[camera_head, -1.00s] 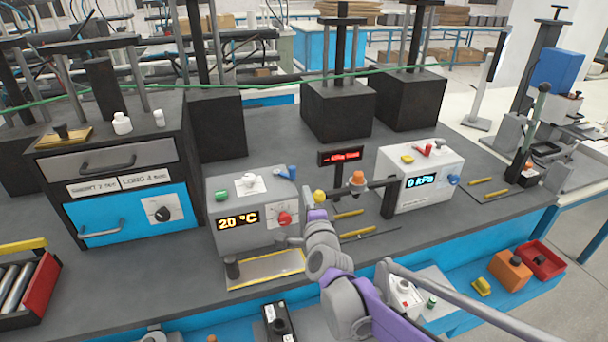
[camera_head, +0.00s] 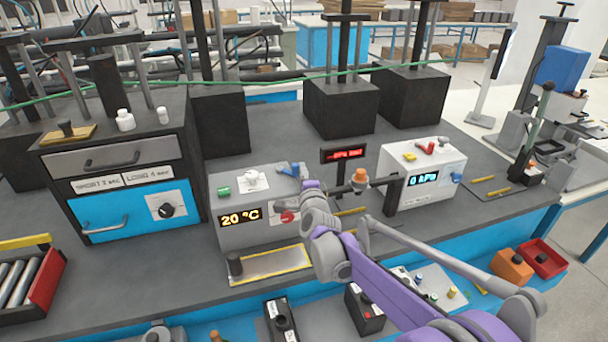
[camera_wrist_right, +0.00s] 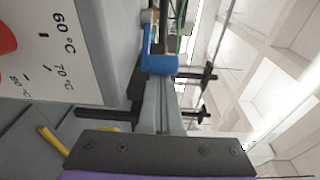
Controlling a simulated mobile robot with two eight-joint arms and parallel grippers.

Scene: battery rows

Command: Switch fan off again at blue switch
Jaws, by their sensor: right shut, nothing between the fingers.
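The blue switch (camera_head: 291,168) is a lever on the top right of the grey box with the "20 °C" display (camera_head: 240,216). In the right wrist view the blue switch (camera_wrist_right: 160,65) lies at the fingers' far end. My right gripper (camera_head: 309,190) is at the box's right edge, just below the switch. Its fingers (camera_wrist_right: 163,85) are shut and empty; I cannot tell whether they touch the switch. I cannot make out a fan. My left gripper is out of view.
A green knob (camera_head: 224,191) and a white knob (camera_head: 251,177) are also on the box top. To the right stand an orange-topped post (camera_head: 360,178) and a "0 kPa" box (camera_head: 425,178). A yellow-edged tray (camera_head: 270,266) lies in front.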

